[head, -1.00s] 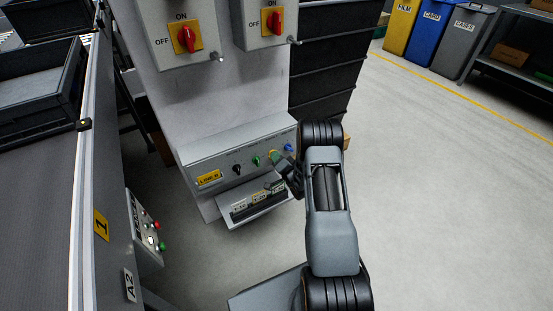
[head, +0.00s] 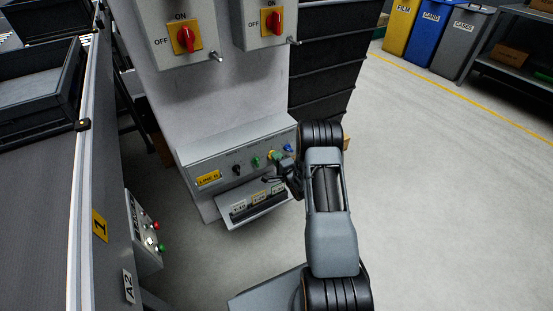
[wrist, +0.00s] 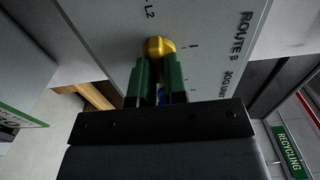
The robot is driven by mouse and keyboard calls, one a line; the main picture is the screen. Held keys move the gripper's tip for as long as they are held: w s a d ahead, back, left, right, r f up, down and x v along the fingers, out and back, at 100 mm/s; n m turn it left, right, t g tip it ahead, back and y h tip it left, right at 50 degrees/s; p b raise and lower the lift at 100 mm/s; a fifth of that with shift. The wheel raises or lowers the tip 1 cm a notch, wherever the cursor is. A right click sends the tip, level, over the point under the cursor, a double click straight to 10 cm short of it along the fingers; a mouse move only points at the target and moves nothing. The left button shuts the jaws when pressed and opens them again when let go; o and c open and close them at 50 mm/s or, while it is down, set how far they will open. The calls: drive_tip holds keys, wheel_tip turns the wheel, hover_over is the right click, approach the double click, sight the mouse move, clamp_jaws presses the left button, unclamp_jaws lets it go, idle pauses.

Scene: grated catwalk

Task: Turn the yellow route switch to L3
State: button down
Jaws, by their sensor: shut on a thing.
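The yellow route switch (head: 273,155) is a small knob on the sloped grey control panel (head: 215,160), between a green knob (head: 256,161) and a blue one (head: 289,149). In the wrist view the yellow switch (wrist: 158,46) sits between the tips of my gripper's green fingers (wrist: 159,72), which are shut on it. An "L2" mark (wrist: 149,11) and "ROUTE 8" lettering (wrist: 241,29) show on the panel face. No L3 mark can be read; my fingers and gripper body cover part of the panel. In the head view my gripper (head: 279,159) is small and partly hidden by my arm.
A black knob (head: 237,170) is on the panel's left. A tray with labelled cards (head: 257,198) hangs below. Two boxes with red rotary switches (head: 186,38) are above. A conveyor side with a button box (head: 148,232) stands left. The floor at right is clear.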

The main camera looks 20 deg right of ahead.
idle(0.4)
drive_tip(key=c, duration=1.2)
unclamp_jaws()
drive_tip(key=shift+o, duration=0.2)
drive_tip(key=s+d+p, duration=0.1)
drive_tip(key=s+p, duration=0.2)
drive_tip(key=s, duration=1)
drive_tip(key=shift+s+d, duration=0.3)
drive_tip(key=shift+s, duration=0.05)
